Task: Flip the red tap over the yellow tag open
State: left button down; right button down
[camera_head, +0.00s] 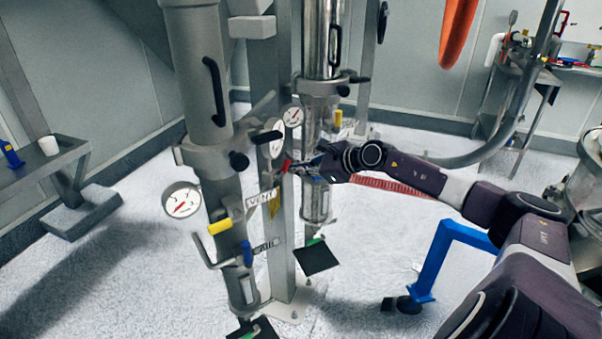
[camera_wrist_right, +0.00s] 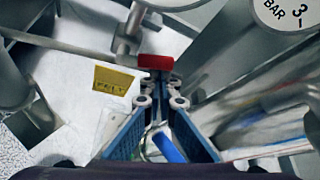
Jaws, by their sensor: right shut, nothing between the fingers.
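The red tap (camera_head: 287,165) is a small red handle on the metal pipework between the two columns. In the right wrist view the red tap (camera_wrist_right: 155,62) lies crosswise just beyond my fingertips. The yellow tag (camera_wrist_right: 113,80) hangs to its lower left there, and its printing is too blurred to read. My right gripper (camera_head: 305,166) reaches in from the right, beside the tap. In the wrist view its blue-padded fingers (camera_wrist_right: 160,92) are shut with nothing between them. I cannot tell whether the fingertips touch the tap. My left gripper is out of view.
A pressure gauge (camera_head: 183,201) and a yellow handle (camera_head: 220,226) sit on the near column, with a blue handle (camera_head: 247,253) lower down. Another gauge (camera_head: 292,116) stands close to my right gripper. A blue frame (camera_head: 432,262) stands on the floor below my right arm.

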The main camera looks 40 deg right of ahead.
aim_at(287, 161)
jog(key=r+n+t+h+p, duration=0.1)
jog(key=p, duration=0.1)
jog(key=a+r+n+t+h+p, duration=0.1)
jog(key=p, duration=0.1)
jog(key=shift+s+r+n+p, duration=0.1)
jog(key=shift+s+n+p, duration=0.1)
jog(key=shift+n+p, duration=0.15)
jog(key=shift+a+r+n+t+p, duration=0.15)
jog(key=shift+n+t+p, duration=0.15)
jog(key=shift+n, duration=0.15)
jog(key=shift+s+a+n+t+h, duration=0.15)
jog(key=shift+n+t+h, duration=0.15)
jog(key=shift+n+h, duration=0.2)
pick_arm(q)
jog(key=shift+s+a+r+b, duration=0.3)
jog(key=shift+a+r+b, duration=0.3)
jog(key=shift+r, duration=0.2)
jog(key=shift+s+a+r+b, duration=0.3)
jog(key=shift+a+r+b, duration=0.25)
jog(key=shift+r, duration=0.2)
pick_arm(e)
jog(key=shift+s+a+r, duration=0.45)
jog(key=shift+a+r, duration=0.2)
jog(key=shift+a, duration=0.2)
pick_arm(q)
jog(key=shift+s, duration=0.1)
pick_arm(e)
jog(key=shift+a, duration=0.1)
jog(key=shift+s, duration=0.1)
